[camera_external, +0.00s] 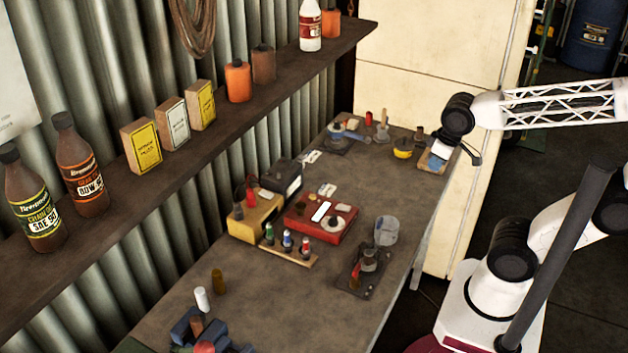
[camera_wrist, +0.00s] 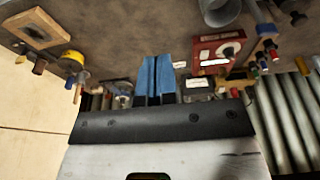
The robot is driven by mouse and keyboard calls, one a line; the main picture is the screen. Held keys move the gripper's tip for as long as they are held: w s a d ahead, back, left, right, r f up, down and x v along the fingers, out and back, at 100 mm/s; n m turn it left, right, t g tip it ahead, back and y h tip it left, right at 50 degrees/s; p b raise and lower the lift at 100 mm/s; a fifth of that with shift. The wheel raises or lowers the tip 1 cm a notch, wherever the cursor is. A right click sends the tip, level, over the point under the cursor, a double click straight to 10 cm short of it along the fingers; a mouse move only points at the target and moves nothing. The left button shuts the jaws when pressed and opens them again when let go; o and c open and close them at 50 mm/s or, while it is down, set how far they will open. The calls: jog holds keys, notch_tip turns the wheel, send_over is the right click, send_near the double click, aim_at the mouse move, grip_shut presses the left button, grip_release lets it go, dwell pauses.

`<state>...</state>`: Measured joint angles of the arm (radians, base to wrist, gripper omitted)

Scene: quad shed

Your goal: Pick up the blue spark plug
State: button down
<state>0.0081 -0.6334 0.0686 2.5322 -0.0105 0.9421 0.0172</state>
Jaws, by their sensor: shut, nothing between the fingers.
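The blue spark plug (camera_external: 287,241) stands upright in a narrow wooden rack (camera_external: 294,256) in the middle of the bench, between a green-topped plug (camera_external: 269,234) and a red-topped plug (camera_external: 305,246). My gripper (camera_external: 439,151) is at the far right of the bench, well away from the rack. In the wrist view, its two blue fingers (camera_wrist: 156,62) are together with nothing between them. Small colored plugs (camera_wrist: 264,58) show at the right of the wrist view, but I cannot tell which is the blue one.
A red box (camera_external: 330,221) and a yellow box (camera_external: 254,217) stand behind the rack. A grey cup (camera_external: 386,231) is to its right. A yellow cup (camera_external: 403,149) is near my gripper. A shelf (camera_external: 208,125) with bottles runs above the bench's left side. The near bench middle is bare.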

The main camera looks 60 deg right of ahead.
jog(key=c, duration=0.9)
grip_release()
jog(key=w+a+m+g, duration=0.1)
jog(key=w+a+m, duration=0.4)
jog(key=w, duration=0.4)
jog(key=w+a+m, duration=0.3)
jog(key=w+a, duration=0.3)
jog(key=w, duration=0.3)
jog(key=w+a+f+m, duration=0.2)
jog(key=w+a+f, duration=0.1)
jog(key=a, duration=0.3)
jog(key=w+a+f+m+g, duration=0.1)
jog(key=w+a+f+m, duration=0.2)
jog(key=w+a, duration=0.2)
jog(key=w+a+f+m, duration=0.2)
jog(key=w+a, duration=0.3)
jog(key=a, duration=0.3)
jog(key=shift+w+f+m+g, duration=0.1)
jog(key=shift+f+m+g, duration=0.2)
jog(key=shift+f+m, duration=0.1)
jog(key=shift+w+a+f, duration=0.15)
jog(key=shift+a, duration=0.05)
